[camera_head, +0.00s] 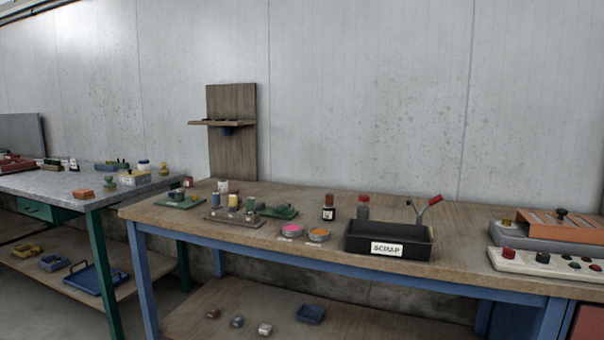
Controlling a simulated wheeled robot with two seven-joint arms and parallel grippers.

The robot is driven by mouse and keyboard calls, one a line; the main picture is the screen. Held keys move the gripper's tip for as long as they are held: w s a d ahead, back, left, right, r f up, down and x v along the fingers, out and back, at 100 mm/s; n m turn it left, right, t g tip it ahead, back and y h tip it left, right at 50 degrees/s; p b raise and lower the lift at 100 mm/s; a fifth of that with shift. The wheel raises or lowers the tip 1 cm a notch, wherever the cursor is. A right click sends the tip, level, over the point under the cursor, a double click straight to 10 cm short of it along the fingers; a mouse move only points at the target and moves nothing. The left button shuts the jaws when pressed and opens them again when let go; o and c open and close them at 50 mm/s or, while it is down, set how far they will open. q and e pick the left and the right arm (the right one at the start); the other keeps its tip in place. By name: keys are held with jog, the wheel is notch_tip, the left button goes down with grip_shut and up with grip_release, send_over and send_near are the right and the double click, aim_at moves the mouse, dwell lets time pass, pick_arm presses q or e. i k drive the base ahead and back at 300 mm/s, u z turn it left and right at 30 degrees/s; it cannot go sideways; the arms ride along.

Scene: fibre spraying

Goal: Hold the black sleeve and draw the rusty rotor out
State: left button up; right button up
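A small upright piece with a rusty brown top (329,199) and a black lower part (329,213) stands on the wooden bench, behind the black bin. It may be the rusty rotor in the black sleeve, but it is too small to be sure. A pale mark shows on the black part. Neither of my grippers is in view, and nothing touches the piece.
A grey red-capped bottle (363,208) stands just right of it. Two round tins (291,231) (319,234), a parts tray (235,222) and a control box (540,263) share the wooden bench (160,214).

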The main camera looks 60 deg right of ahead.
aim_at(330, 198)
jog(key=z, duration=0.55)
jog(key=i, duration=1.3)
jog(key=z, duration=1.15)
